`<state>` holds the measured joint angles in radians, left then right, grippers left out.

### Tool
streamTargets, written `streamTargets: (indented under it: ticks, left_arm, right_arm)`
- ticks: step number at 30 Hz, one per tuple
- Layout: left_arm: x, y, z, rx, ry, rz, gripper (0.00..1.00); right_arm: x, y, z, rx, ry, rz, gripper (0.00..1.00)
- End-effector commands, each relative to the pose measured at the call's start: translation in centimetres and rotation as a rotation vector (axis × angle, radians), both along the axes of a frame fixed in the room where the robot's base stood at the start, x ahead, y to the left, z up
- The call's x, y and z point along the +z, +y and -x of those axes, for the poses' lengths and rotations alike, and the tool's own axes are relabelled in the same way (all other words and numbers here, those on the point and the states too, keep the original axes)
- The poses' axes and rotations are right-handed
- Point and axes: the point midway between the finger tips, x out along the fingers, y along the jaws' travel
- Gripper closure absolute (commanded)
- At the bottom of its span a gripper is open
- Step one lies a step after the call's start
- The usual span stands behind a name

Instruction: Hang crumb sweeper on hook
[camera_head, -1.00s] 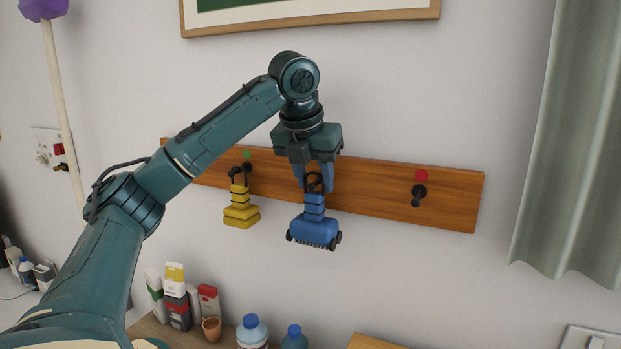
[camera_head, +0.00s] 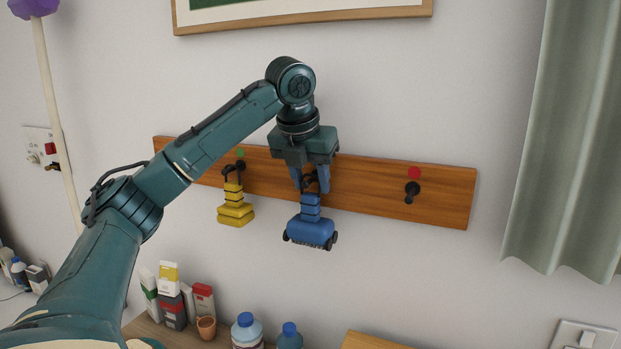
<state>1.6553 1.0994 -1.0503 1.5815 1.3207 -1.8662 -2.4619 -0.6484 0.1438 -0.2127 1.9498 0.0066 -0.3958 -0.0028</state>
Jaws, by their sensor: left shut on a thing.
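The blue crumb sweeper (camera_head: 311,230), with dark rollers and a black loop at its top, hangs upright in front of the lower edge of the wooden hook board (camera_head: 375,195). My left gripper (camera_head: 311,186) points down and is shut at the loop, in front of the board. The board carries a black hook (camera_head: 412,191) under a red dot at the right, empty. A yellow sweeper-like tool (camera_head: 235,208) hangs at the left hook, under a green dot. The board behind my gripper is hidden, so I cannot tell whether a hook is there. My right gripper is not in view.
Below, a wooden surface holds boxes (camera_head: 172,300), a small brown pot (camera_head: 206,328) and blue-capped bottles (camera_head: 246,331). A curtain (camera_head: 570,150) hangs at the right, a framed picture (camera_head: 300,20) above. The wall between board and curtain is free.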

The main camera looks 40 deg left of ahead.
Motion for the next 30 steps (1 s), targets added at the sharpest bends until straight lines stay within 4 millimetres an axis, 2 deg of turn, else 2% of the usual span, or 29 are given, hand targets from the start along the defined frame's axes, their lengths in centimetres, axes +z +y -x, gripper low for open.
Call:
streamTargets:
  ticks: [2,9,19,23,27,30]
  left_arm:
    - [0.0,0.0,0.0,0.0,-0.001,0.0,0.57]
    - [0.0,0.0,0.0,0.0,-0.001,0.0,0.38]
    - [0.4,-0.1,0.1,0.0,-0.001,0.001,0.37]
    - [2.0,-0.3,0.8,-0.002,-0.003,0.0,0.37]
    - [5.1,-0.7,1.9,-0.003,-0.007,0.001,0.37]
    - [6.4,-0.8,2.5,0.0,-0.006,-0.002,0.37]
  right_arm:
    - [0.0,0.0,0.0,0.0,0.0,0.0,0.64]
    - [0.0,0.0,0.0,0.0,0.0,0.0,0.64]
    - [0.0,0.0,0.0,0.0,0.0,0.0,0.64]
    - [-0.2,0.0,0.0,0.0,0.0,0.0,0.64]
    - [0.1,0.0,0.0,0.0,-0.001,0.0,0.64]
    - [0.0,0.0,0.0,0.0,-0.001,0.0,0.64]
